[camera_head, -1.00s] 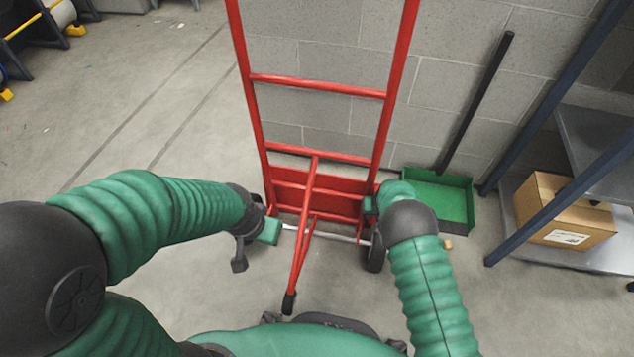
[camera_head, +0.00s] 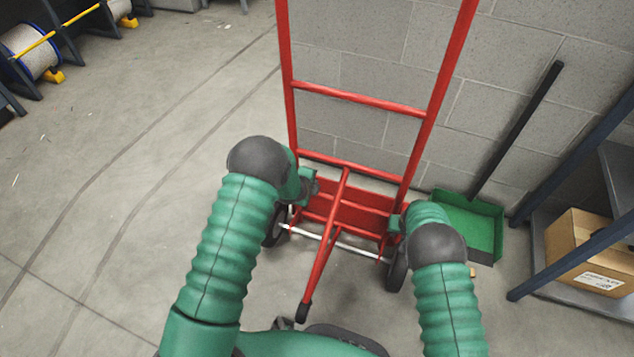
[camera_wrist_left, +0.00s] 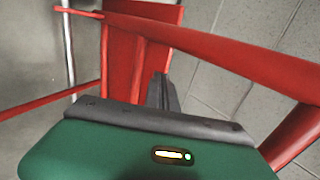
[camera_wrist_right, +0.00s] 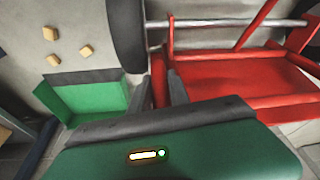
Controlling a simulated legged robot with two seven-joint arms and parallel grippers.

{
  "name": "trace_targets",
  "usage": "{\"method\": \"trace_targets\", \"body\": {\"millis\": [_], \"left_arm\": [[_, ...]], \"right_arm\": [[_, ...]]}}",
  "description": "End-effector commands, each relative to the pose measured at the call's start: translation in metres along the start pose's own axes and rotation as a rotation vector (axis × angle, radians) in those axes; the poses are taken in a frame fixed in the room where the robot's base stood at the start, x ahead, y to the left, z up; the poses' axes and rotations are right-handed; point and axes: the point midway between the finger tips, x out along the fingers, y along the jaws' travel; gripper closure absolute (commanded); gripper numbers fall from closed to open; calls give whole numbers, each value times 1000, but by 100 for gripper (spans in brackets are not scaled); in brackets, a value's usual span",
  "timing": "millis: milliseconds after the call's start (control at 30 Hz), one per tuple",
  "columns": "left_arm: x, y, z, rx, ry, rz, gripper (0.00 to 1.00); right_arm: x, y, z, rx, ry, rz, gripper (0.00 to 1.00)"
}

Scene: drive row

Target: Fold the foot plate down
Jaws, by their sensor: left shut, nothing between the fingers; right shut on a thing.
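The red hand truck (camera_head: 425,120) stands upright against the block wall. Its red foot plate (camera_head: 362,212) looks folded up between the lower ends of the rails; it also shows in the right wrist view (camera_wrist_right: 235,85) and the left wrist view (camera_wrist_left: 122,65). My right gripper (camera_head: 398,222) is shut on a red upright part of the hand truck's frame beside the right wheel; its fingers show in the right wrist view (camera_wrist_right: 165,88). My left gripper (camera_head: 312,186) is shut and empty near the left rail, its fingers (camera_wrist_left: 161,92) close to the plate; whether they touch it is unclear.
A green dustpan (camera_head: 470,225) with a black handle leans right of the truck. A metal shelf with a cardboard box (camera_head: 588,255) stands farther right. Small tan blocks (camera_wrist_right: 52,45) lie on the floor. Open floor lies left; spools (camera_head: 30,50) stand far left.

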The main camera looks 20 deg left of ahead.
Motion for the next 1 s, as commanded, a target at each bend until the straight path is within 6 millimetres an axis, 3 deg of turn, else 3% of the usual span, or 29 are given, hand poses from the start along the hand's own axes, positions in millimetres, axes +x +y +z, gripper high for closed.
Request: {"method": "trace_targets", "body": {"millis": [100,300,733,1000], "left_arm": [[25,1,1,-2,-1,1,100],[54,1,0,-2,0,1,100],[62,0,0,-3,-1,1,100],[74,-12,0,-3,-1,0,100]], "right_arm": [[-1,-2,-2,-3,5,-2,100],[-1,-2,-3,-2,6,-2,100],[-2,-2,-3,-3,6,-2,100],[0,-3,0,-4,-2,-4,100]]}}
